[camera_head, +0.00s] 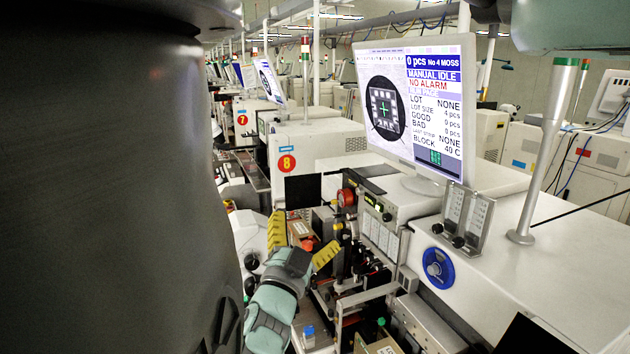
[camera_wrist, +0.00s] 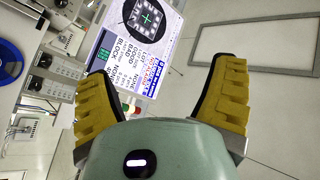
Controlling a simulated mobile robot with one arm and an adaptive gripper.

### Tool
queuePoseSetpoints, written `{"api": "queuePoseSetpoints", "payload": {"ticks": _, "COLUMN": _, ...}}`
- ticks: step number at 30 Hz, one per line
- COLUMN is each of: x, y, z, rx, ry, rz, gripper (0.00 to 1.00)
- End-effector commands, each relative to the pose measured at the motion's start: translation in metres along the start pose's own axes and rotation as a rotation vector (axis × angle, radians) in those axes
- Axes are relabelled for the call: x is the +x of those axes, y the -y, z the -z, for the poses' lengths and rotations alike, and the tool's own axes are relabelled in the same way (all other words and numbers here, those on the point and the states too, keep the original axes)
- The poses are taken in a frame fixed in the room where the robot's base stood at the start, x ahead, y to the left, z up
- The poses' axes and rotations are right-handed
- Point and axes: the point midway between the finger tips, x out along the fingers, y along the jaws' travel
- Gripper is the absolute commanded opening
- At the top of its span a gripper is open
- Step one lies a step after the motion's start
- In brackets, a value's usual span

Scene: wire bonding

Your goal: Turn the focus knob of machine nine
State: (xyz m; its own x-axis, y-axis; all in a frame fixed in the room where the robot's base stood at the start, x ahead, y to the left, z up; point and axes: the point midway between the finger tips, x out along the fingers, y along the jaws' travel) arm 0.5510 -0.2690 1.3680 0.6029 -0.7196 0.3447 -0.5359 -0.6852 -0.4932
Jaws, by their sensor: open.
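The nearest wire bonding machine (camera_head: 410,203) has a white housing; no number nine shows on it. Its front carries a crowded work area with a round red part (camera_head: 346,197) and small black knobs (camera_head: 387,217). I cannot tell which one is the focus knob. My gripper (camera_head: 301,241) has two yellow fingers spread wide and empty, in front of the work area and to its left in the picture. Its fingers partly hide the parts behind them. In the wrist view my gripper (camera_wrist: 160,68) is open, with the machine's tilted screen (camera_wrist: 140,35) beyond the left finger.
The monitor (camera_head: 415,108) stands on the machine top, with a gauge panel (camera_head: 463,217) and a post (camera_head: 545,150) to its right. A blue disc (camera_head: 438,268) is on the housing. Machines marked eight (camera_head: 287,163) and seven (camera_head: 242,119) stand behind.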

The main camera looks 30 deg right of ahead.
Motion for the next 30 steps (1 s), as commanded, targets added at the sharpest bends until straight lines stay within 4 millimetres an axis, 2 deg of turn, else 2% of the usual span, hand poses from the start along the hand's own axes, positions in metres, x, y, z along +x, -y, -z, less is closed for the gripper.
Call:
{"api": "queuePoseSetpoints", "payload": {"ticks": 1, "x": 0.001, "y": 0.01, "z": 0.007, "rx": -0.003, "ry": -0.012, "rz": 0.011, "gripper": 0.84}}
{"api": "queuePoseSetpoints", "payload": {"ticks": 3, "x": 0.0, "y": 0.015, "z": 0.013, "rx": -0.012, "ry": -0.034, "rz": 0.018, "gripper": 0.84}}
{"api": "queuePoseSetpoints", "payload": {"ticks": 9, "x": -0.002, "y": 0.023, "z": 0.022, "rx": -0.022, "ry": -0.072, "rz": 0.029, "gripper": 0.84}}
{"api": "queuePoseSetpoints", "payload": {"ticks": 26, "x": -0.002, "y": 0.023, "z": 0.022, "rx": -0.025, "ry": -0.078, "rz": 0.028, "gripper": 0.84}}
{"api": "queuePoseSetpoints", "payload": {"ticks": 30, "x": -0.008, "y": 0.031, "z": 0.025, "rx": -0.034, "ry": -0.113, "rz": 0.049, "gripper": 0.84}}
